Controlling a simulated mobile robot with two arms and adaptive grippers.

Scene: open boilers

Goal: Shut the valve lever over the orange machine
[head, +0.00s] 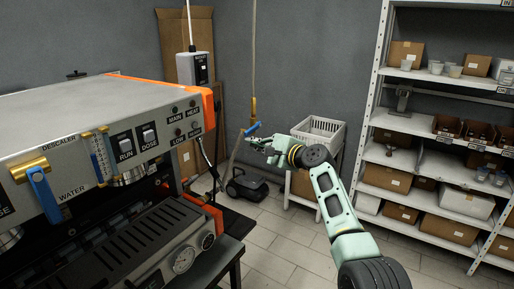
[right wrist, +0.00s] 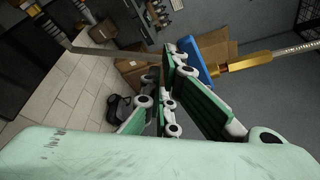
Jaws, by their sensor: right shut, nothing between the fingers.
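A blue valve lever (head: 253,128) sits on a brass valve (head: 253,108) on a thin vertical pipe behind and right of the orange-trimmed machine (head: 60,120). In the right wrist view the blue lever (right wrist: 193,62) lies across the line of the pipe, beside the brass valve body (right wrist: 245,62). My right gripper (head: 258,143) is shut and empty, just below the lever in the head view. In the right wrist view its fingers (right wrist: 172,72) appear close to the lever and partly overlap it; I cannot tell whether they touch. My left gripper is out of view.
Another blue lever (head: 44,195) is on the machine's front, by the WATER label. A grey crate (head: 318,130) stands behind my right arm. A shelf rack (head: 376,95) with boxes fills the right side. A black floor device (head: 247,184) stands below the pipe.

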